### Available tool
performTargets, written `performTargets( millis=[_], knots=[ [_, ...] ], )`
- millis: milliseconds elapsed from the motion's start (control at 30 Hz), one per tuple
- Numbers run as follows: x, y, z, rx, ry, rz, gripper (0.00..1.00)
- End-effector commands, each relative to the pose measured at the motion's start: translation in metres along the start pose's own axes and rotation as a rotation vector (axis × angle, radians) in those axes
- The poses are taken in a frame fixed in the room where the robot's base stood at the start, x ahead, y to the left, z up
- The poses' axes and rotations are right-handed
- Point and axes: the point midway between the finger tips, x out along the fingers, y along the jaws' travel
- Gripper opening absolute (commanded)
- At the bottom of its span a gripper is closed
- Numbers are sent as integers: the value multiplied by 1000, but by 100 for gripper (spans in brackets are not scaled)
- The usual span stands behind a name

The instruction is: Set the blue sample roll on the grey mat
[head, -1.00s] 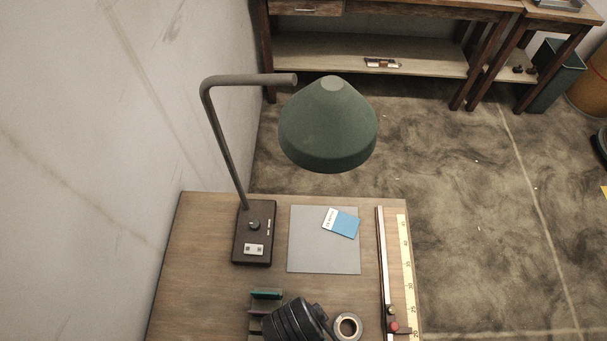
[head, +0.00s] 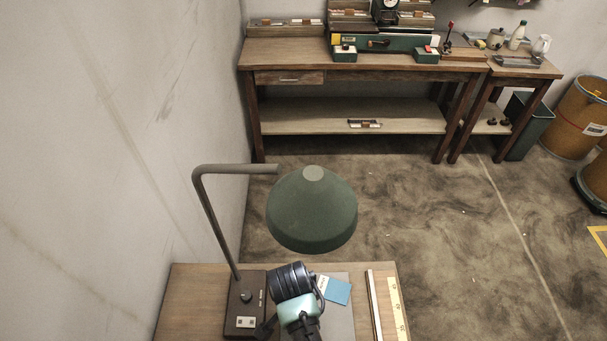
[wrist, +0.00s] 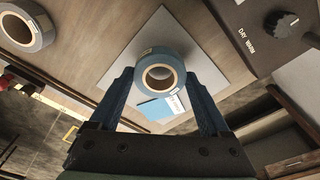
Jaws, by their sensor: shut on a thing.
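The blue sample roll (wrist: 158,56), a ring with a tan core, is between my gripper's (wrist: 160,76) fingers in the wrist view. My gripper is shut on it. The grey mat (wrist: 165,25) shows behind the roll, which lies over its middle in that view. I cannot tell how high the roll is above the mat. In the head view the mat (head: 344,318) is partly covered by my arm, and the roll and fingertips are hidden.
A blue and white card (head: 335,290) lies on the mat. A green desk lamp (head: 312,210) hangs over the bench beyond my arm, its base (head: 245,305) left of the mat. A rail with a yellow scale (head: 397,310) runs along the right. Another tape roll (wrist: 43,25) lies off the mat.

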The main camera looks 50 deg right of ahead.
Motion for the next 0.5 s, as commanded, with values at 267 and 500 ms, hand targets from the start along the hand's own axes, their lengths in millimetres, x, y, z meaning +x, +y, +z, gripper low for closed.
performTargets(
  millis=[267, 500],
  knots=[
    [20, 0, 3, 1, 0, -1, 27],
    [22, 0, 3, 1, 0, -1, 27]
  ],
)
